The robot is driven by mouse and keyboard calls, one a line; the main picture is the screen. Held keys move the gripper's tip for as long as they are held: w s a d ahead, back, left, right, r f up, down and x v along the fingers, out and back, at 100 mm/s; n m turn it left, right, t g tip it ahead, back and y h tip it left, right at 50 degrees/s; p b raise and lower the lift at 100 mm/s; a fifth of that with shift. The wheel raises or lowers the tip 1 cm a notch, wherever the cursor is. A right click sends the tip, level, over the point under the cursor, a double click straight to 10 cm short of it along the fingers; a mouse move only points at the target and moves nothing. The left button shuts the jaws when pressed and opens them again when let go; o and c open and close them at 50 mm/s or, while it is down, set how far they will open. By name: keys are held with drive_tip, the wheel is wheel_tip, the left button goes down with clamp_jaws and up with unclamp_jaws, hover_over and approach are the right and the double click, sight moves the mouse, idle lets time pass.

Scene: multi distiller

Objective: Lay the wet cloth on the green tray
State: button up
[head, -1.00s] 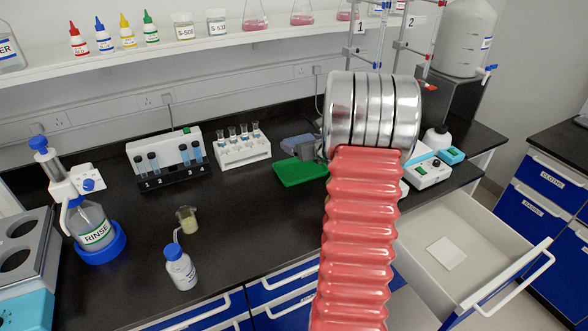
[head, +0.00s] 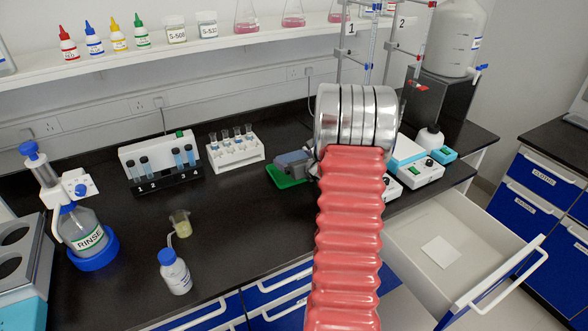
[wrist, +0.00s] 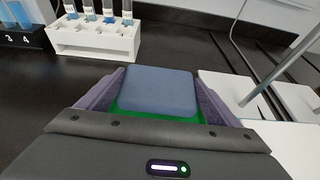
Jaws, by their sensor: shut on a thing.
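The wet cloth (wrist: 157,92) is a folded blue-grey pad between the fingers of my gripper (wrist: 158,78) in the wrist view. My gripper is shut on it. The green tray (wrist: 122,112) shows as a green strip below and around the cloth's near edge. In the head view, my gripper (head: 293,160) is over the tray (head: 284,179), and my arm hides the tray's right part. I cannot tell whether the cloth touches the tray.
A white rack of tubes (head: 236,150) stands just left of and behind the tray. White instruments (head: 420,170) stand to the right. An open drawer (head: 440,225) juts out at the front right. A small beaker (head: 180,224) and a white bottle (head: 174,272) stand front left.

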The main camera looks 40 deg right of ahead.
drive_tip(key=shift+f, duration=1.85)
drive_tip(key=o, duration=0.9)
drive_tip(key=shift+f, duration=0.1)
drive_tip(key=v, duration=1.2)
